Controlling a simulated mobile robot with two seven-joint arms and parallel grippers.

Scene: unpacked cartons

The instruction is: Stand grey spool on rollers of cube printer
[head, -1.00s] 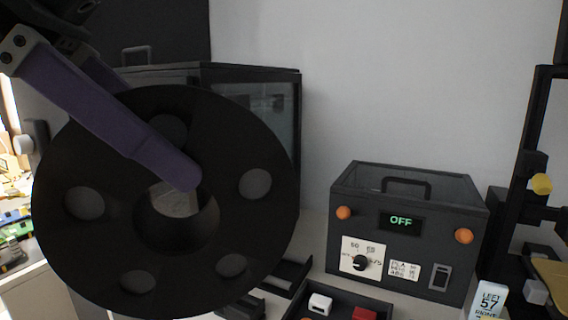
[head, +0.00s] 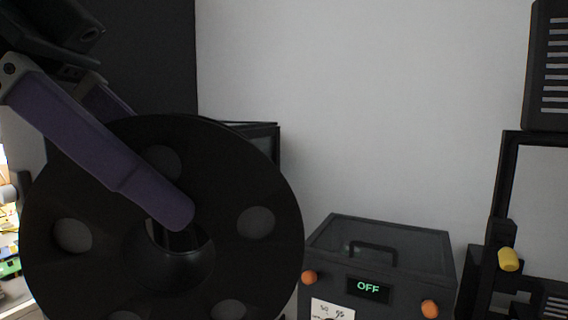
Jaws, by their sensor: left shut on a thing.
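A large dark spool (head: 235,180) fills the left of the head view, its round side facing me; grey shows through its holes. My left gripper (head: 176,214) has purple fingers and is shut on the spool at the central hole, one finger across the near side and the other largely hidden behind it. The spool is held upright. A dark cabinet with a glazed side (head: 266,142) stands behind it, mostly covered; I cannot tell if this is the cube printer. No rollers are visible. My right gripper is not in view.
A dark box with a handle, orange knobs and an "OFF" display (head: 368,289) stands at lower right. At far right is a black frame (head: 507,170) with a yellow knob (head: 508,259), below a vented black box (head: 553,75). Bare wall fills the middle.

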